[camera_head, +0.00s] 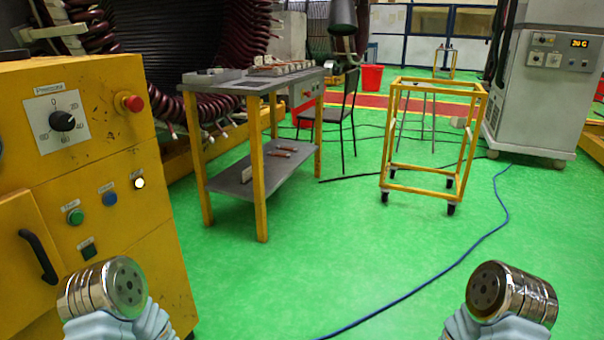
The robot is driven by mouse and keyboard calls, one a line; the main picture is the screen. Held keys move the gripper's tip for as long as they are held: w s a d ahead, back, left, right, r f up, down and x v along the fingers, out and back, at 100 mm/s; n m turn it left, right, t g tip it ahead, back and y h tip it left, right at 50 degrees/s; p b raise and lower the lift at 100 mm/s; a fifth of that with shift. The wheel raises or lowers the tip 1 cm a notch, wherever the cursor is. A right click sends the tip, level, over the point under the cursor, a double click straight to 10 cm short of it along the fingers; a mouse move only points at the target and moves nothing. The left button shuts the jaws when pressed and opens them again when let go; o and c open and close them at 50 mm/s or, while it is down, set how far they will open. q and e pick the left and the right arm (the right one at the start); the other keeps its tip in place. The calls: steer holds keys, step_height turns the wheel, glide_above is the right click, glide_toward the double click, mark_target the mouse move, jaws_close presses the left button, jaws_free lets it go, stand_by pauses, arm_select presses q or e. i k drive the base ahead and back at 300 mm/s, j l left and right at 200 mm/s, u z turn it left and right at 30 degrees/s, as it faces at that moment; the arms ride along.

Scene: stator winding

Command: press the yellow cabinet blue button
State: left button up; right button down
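The yellow cabinet (120,165) stands at the left edge of the head view. Its blue button (109,198) is a small round button on the front panel. It sits between a green button (75,216) at lower left and a white button (139,183) at upper right. Nothing covers the blue button. Only the silver and light-blue ends of my two arms show at the bottom edge, one at lower left in front of the cabinet, apart from the blue button in the picture, and one at lower right. No gripper fingers are visible.
The cabinet also carries a pressure dial (62,121), a red knob (132,103) and a black handle (38,256). A grey-topped table (232,82) stands beyond it. A yellow wheeled frame (392,140) is to the right. A blue cable (440,272) crosses the open green floor.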

mark_target(111, 199)
steer(key=u, duration=0.45)
steer(key=j+u, duration=0.15)
steer(key=u, duration=0.7)
steer(key=j+u, duration=0.1)
steer(key=u, duration=0.35)
